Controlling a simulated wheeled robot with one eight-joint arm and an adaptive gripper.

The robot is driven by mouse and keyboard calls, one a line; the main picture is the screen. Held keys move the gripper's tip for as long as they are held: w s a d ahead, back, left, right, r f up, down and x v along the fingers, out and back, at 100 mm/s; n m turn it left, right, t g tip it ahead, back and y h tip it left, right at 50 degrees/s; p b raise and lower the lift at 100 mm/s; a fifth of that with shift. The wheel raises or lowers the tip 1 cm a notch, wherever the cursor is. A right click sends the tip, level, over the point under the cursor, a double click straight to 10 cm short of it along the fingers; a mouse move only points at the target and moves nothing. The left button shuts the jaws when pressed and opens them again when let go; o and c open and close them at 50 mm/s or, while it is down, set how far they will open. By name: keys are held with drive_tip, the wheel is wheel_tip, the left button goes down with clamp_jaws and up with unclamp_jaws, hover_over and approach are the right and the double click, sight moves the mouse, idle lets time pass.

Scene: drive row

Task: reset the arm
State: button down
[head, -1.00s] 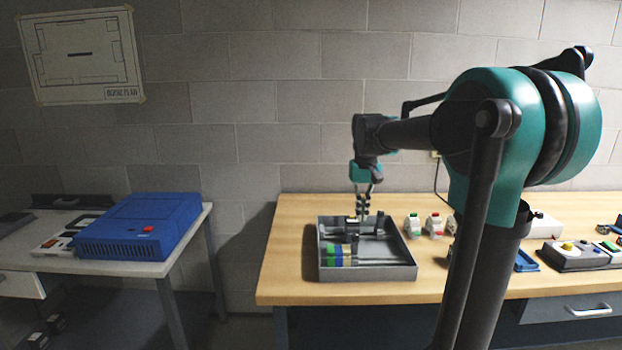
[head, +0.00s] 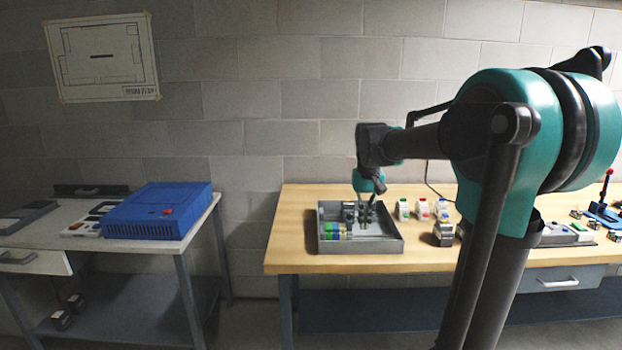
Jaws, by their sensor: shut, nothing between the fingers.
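My arm, teal and dark grey, reaches from the right over the wooden bench. My gripper (head: 365,219) points down over the grey tray (head: 375,247) near its back middle. The fingers are small in the view and look together, with nothing seen between them. I cannot tell whether the fingertips touch anything in the tray. The tray holds green, blue and yellow banded pieces (head: 333,231) at its left and grey parts near the gripper.
Several small white devices with coloured tops (head: 422,209) stand right of the tray, with a metal block (head: 444,233) in front of them. A blue box (head: 157,210) sits on the separate left table (head: 82,242). The wooden bench (head: 300,265) is clear at its front left edge.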

drive_tip(key=s+d+f+t, duration=0.1)
drive_tip(key=s+f+t, duration=0.1)
drive_tip(key=s+f, duration=0.8)
drive_tip(key=s+d+f+t, duration=0.1)
drive_tip(key=s+d+f, duration=0.1)
drive_tip(key=s+f, duration=0.8)
drive_tip(key=shift+s+d+t, duration=0.3)
drive_tip(key=shift+s+t, duration=0.05)
drive_tip(key=shift+t, duration=0.05)
